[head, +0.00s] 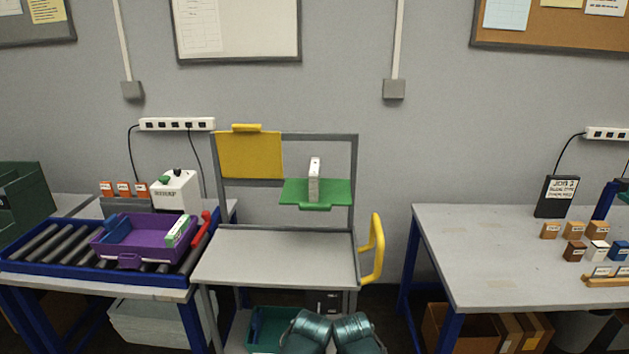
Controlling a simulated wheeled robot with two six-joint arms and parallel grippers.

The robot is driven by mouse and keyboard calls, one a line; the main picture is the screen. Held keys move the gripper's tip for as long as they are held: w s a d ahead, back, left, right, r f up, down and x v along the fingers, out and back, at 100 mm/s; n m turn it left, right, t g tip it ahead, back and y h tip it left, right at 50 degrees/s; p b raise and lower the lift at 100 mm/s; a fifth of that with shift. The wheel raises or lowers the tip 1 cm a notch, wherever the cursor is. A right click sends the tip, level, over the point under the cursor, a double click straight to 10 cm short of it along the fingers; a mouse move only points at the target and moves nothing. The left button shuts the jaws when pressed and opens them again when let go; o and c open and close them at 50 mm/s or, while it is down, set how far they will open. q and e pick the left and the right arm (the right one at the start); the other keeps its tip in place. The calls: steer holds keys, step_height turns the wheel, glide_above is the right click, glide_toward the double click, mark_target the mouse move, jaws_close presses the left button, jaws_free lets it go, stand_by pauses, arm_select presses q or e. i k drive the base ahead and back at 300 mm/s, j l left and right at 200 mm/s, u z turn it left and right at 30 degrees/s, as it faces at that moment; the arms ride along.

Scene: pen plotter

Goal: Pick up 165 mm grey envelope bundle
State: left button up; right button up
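A narrow, upright pale grey-white item (314,182) stands on a green shelf (292,194) of the grey-framed cart in the middle of the head view. It has a dark mark near its top and may be the grey envelope bundle, but it is too small to be sure. A white and green item (178,231) leans in the right side of a purple tray (182,247) on the roller conveyor. Teal parts of my own arms show at the bottom centre. Neither gripper's fingers are in view.
The cart's grey top (280,243) is bare, with a yellow handle (373,250) on its right and a yellow panel (251,155) behind. The roller conveyor (48,241) stands left. The right table (480,245) holds small blocks at its right; its left part is clear.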

mark_target(313, 175)
steer(key=i+l, duration=0.25)
steer(key=l, duration=0.15)
steer(key=i+l+u, duration=0.1)
steer(key=i+l, duration=0.15)
steer(key=l, duration=0.2)
steer(key=i+l, duration=0.25)
steer(key=l, duration=0.2)
